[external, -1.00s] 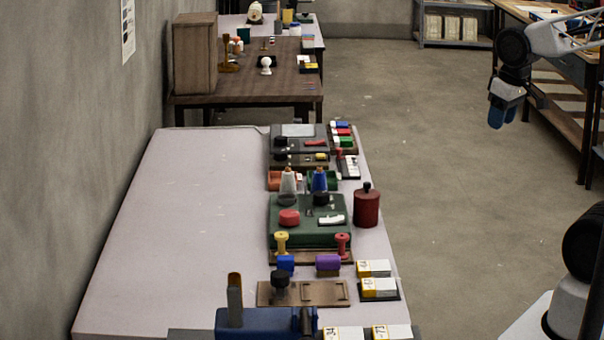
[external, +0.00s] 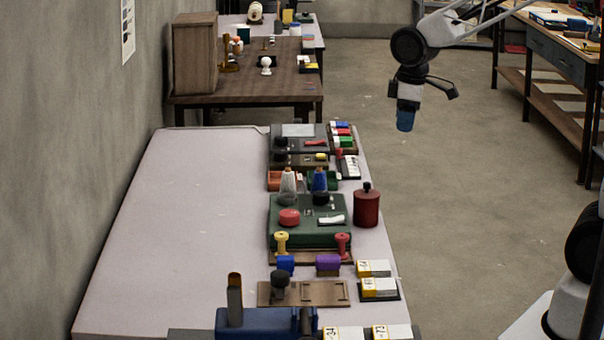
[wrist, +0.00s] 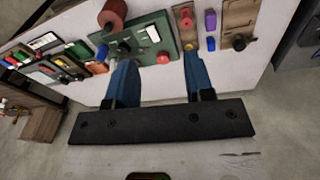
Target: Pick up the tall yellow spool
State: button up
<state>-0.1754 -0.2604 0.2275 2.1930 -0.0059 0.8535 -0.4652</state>
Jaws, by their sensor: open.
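The tall yellow spool (external: 281,242) stands upright on a wooden strip at the near left edge of the green tray (external: 335,237). In the wrist view a small yellow top (wrist: 188,46), which looks like this spool, shows close to the tip of the right finger. My gripper (external: 405,121) is in the air to the right of the table, well away from the spool. In the wrist view my gripper (wrist: 159,60) has its two blue fingers wide apart, with nothing held between them.
A red spool (external: 342,243) stands on the same strip. Blue (external: 285,264) and purple (external: 328,263) blocks sit just in front. A dark red canister (external: 367,207) stands right of the tray. The table's left half (external: 175,240) is bare.

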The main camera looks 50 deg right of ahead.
jog(key=w+a+f+n, duration=0.5)
jog(key=w+a+f, duration=0.45)
jog(key=w, duration=0.25)
jog(key=n+g, duration=0.1)
jog(key=n, duration=0.3)
send_over(281, 234)
notch_tip(281, 234, down, 12)
jog(key=shift+s+a+r, duration=0.1)
jog(key=shift+r, duration=0.1)
jog(key=shift+f, duration=1.3)
jog(key=shift+f, duration=2.6)
jog(key=c, duration=0.7)
